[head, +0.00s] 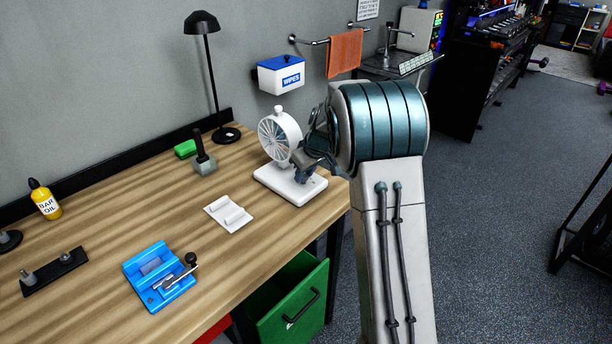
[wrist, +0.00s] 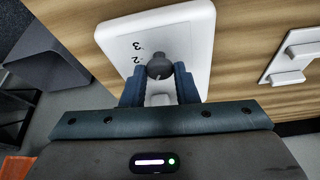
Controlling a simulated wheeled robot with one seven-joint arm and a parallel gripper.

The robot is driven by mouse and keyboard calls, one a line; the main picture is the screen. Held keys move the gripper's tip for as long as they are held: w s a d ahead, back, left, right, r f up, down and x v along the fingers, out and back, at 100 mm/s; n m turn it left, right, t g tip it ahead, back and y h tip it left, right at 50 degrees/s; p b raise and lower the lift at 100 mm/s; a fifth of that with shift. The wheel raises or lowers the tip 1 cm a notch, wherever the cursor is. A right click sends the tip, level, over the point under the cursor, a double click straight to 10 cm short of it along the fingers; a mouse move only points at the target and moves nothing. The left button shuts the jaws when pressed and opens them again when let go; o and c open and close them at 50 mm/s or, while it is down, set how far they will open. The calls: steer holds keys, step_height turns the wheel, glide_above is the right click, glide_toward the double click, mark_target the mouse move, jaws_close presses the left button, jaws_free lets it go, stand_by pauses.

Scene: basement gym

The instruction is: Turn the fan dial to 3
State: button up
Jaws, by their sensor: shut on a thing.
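The white fan (head: 279,136) stands on its flat white base (head: 272,181) near the right end of the wooden table. In the wrist view the base (wrist: 195,27) shows printed numbers, with 2 and 3 readable. The dark grey dial (wrist: 159,67) sits on the base. My gripper (wrist: 160,80) is shut on the dial, a finger on either side of it. In the head view my gripper (head: 306,170) is at the base, partly hidden by my arm. I cannot tell which number the dial points to.
The wooden table (head: 130,215) holds a white switch plate (head: 229,213), a blue device with a lever (head: 158,276), a black lamp (head: 208,70) and a yellow oil bottle (head: 45,200). A green drawer (head: 290,303) stands open below the table's edge. Open floor lies to the right.

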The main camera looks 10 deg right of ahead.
steer(key=m+h, duration=0.1)
steer(key=m, duration=0.1)
steer(key=shift+a+r+m, duration=0.1)
steer(key=shift+m, duration=0.3)
steer(key=m+p, duration=0.1)
steer(key=m+h+p, duration=0.1)
steer(key=m, duration=0.1)
steer(key=shift+a+m+t+h, duration=0.2)
steer(key=shift+m+t+h, duration=0.1)
steer(key=m+h+p, duration=0.1)
steer(key=m, duration=0.3)
steer(key=shift+w+a+m+h+p, duration=0.1)
steer(key=shift+a+m+h+p, duration=0.05)
steer(key=shift+m+h+p, duration=0.25)
steer(key=o, duration=1)
steer(key=v, duration=0.9)
steer(key=b+v, duration=0.1)
steer(key=v, duration=0.3)
steer(key=shift+w+a+r, duration=0.15)
steer(key=shift+w+r, duration=0.05)
steer(key=shift+r, duration=0.25)
